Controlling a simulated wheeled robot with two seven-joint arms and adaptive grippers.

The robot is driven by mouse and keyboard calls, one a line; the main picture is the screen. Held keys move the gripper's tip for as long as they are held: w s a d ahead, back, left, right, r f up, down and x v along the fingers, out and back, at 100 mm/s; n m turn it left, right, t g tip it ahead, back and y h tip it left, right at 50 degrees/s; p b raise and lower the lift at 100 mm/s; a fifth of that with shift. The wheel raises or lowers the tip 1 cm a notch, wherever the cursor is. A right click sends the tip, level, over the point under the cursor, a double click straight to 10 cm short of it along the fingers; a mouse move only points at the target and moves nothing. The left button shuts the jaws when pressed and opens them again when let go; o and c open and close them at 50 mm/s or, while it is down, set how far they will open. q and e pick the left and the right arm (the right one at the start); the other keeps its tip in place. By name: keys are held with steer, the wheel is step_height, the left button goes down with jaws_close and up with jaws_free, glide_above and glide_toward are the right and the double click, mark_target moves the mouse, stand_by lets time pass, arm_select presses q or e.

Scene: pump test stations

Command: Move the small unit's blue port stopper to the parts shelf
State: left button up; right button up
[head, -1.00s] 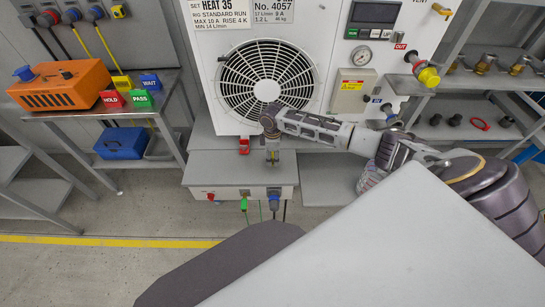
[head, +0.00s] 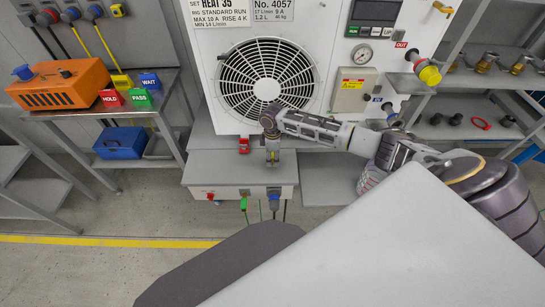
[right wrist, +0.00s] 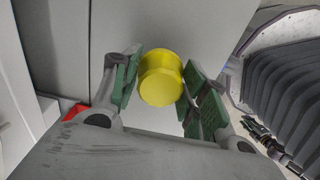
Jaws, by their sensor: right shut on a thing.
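The small orange unit (head: 62,88) sits on the left grey table. Its blue port stopper (head: 23,74) is on the unit's left end, far from my right gripper. My right gripper (head: 272,157) is low over the grey bench in front of the big white unit. It is shut on a yellow round piece (right wrist: 161,80), held between the green pads in the right wrist view. I cannot tell whether the piece touches the bench. The parts shelf (head: 450,131) is at the right, with fittings on it. My left gripper is out of view.
The white unit (head: 222,20) has a yellow cap (head: 429,75) at its OUT port and a blue piece (head: 391,118) near its lower right. HOLD, PASS (head: 139,98) and WAIT signs stand beside the orange unit. A blue box (head: 120,143) is on the lower shelf.

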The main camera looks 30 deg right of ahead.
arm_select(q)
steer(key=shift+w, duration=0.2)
arm_select(e)
steer(key=shift+f, duration=0.1)
steer(key=shift+f, duration=0.35)
steer(key=o, duration=1.2)
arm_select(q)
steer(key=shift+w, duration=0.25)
arm_select(e)
steer(key=shift+r, duration=6)
